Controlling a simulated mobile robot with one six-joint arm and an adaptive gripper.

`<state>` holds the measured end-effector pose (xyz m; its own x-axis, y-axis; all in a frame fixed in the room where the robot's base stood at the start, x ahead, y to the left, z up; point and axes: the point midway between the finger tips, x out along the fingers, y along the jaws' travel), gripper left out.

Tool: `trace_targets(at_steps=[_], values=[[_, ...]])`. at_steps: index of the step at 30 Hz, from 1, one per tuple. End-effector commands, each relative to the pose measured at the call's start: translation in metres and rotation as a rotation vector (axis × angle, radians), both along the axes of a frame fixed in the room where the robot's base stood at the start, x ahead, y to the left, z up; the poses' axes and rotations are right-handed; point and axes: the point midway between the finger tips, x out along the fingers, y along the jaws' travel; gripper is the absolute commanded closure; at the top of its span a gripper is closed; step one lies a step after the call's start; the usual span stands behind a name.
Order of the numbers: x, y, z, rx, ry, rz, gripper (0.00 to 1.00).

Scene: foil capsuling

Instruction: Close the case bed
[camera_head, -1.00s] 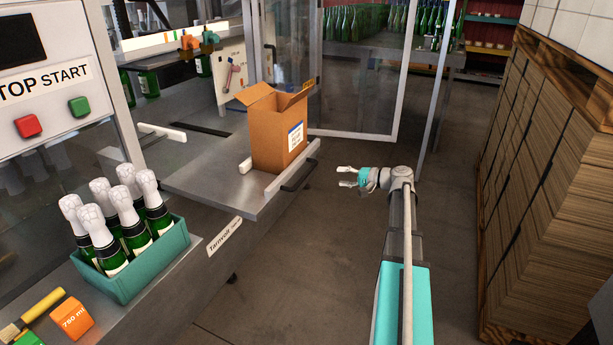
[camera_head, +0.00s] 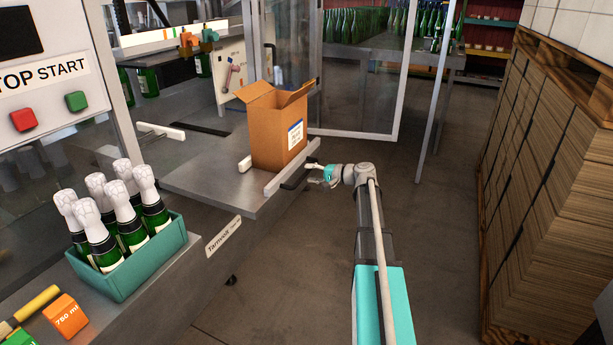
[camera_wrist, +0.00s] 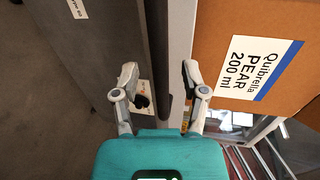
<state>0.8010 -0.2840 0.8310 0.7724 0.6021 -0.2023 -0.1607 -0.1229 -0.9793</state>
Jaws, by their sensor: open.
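The case bed (camera_head: 225,190) is a grey metal shelf extending from the machine, with pale guide rails. An open-flapped cardboard case (camera_head: 275,135) stands on it between the rails. A dark bar handle (camera_head: 297,181) sits on its right outer side. My gripper (camera_head: 311,173) is open beside this handle, its fingers partly overlapping the handle's far end in the head view. In the wrist view, my gripper (camera_wrist: 157,78) has its two fingers spread, with the bed's dark edge region between them. The case (camera_wrist: 250,45) is at right, labelled Quibrella PEAR 200 ml. I cannot tell whether the fingers touch the handle.
A teal crate (camera_head: 132,275) of foil-topped bottles stands on the front-left counter, near an orange 750 ml block (camera_head: 66,315). Red and green buttons (camera_head: 76,101) are upper left. Wooden stacks (camera_head: 545,190) line the right. Floor (camera_head: 300,270) between is clear.

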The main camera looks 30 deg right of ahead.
Motion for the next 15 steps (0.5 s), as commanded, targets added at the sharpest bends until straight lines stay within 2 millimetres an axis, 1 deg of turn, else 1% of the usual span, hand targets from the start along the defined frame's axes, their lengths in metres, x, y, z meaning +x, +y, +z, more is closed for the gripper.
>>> trace_targets(at_steps=[1,6,15], values=[[0.005,0.003,-0.002,0.000,0.000,0.001,0.43],[0.013,0.010,-0.004,0.000,0.000,0.001,0.43],[0.016,0.012,-0.004,0.000,0.000,0.000,0.43]])
